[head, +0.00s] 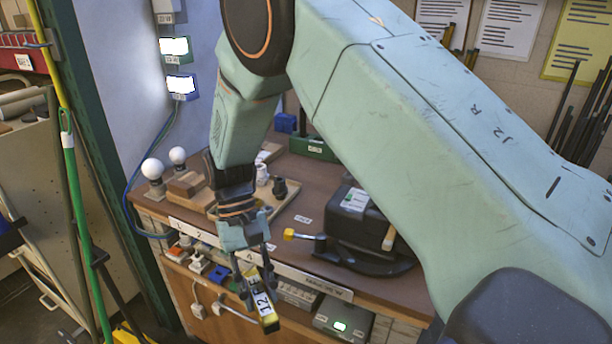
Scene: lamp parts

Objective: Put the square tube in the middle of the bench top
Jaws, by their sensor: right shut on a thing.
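My right gripper (257,280) hangs in front of the bench's front edge, pointing down. It is shut on a short bar-like piece with a white "12" label, a dark body and a yellowish end, which I take to be the square tube (266,306). The tube is tilted and its upper part is partly hidden by the fingers. The brown bench top (313,190) lies behind the gripper, and my right arm covers much of its right side. My left gripper is not in view.
A black machine (357,215) with a yellow-knobbed lever stands right of the bench's middle. A wooden board (255,212), small dark and white parts and white bulbs (152,168) stand to the left. A green box (313,149) is at the back. Sockets and boxes sit below the front edge.

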